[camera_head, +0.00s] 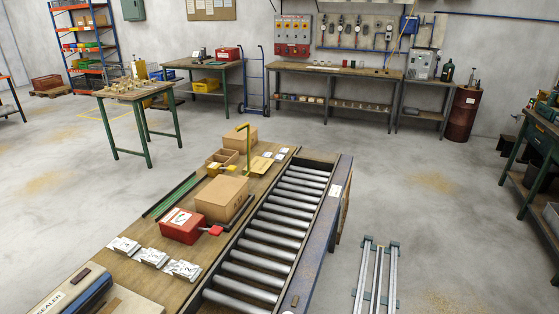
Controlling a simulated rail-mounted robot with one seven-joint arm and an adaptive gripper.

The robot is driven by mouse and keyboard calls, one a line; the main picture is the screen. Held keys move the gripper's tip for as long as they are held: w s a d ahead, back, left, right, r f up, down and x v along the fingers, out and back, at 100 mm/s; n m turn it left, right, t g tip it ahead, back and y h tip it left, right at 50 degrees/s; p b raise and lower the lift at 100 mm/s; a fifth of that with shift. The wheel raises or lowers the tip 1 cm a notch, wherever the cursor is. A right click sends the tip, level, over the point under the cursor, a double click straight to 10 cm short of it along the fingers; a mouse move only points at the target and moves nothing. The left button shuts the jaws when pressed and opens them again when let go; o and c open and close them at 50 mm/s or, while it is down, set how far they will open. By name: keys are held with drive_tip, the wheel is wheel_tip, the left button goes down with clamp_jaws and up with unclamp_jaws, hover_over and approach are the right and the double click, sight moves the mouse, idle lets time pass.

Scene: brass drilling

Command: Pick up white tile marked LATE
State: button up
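Several white tiles or packets with dark marks lie on the wooden bench beside the roller conveyor. Three lie in a row near the front: a left one (124,245), a middle one (152,257) and a right one (183,269). A few smaller white pieces (281,154) lie at the bench's far end. The marks are too small to read, so I cannot tell which tile says LATE. My gripper is not in view.
The bench also holds a red box (182,225), a cardboard box (222,198), an open divided box (221,162), a brass-coloured upright stand (246,150) and a sealer (72,292). The roller conveyor (279,228) is empty. Metal rails (375,280) lie on the floor at right.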

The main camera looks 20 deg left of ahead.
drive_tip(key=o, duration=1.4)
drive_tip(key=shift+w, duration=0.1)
